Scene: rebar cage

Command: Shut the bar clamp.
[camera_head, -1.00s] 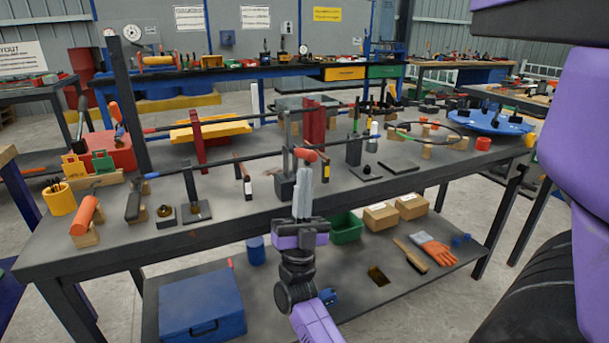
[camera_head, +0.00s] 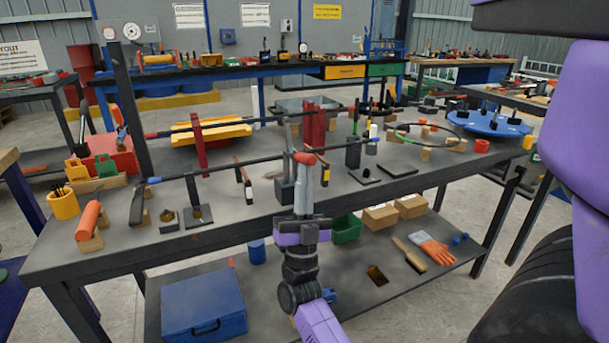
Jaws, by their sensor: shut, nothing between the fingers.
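A long dark bar (camera_head: 235,164) with a black handle (camera_head: 137,203) at its left end and a blue band runs above the bench. My gripper (camera_head: 304,163) points up and away over the front edge of the bench. Its grey fingers are shut, and their tips overlap the orange-red piece in view. I cannot tell whether they touch it. The fingers hide part of the clamp's right side.
The dark bench (camera_head: 240,215) also holds a red post (camera_head: 198,142), small stands and hammers near the bar. A blue turntable (camera_head: 487,123) stands at the right. The lower shelf carries a blue box (camera_head: 204,305) and a green bin (camera_head: 347,229).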

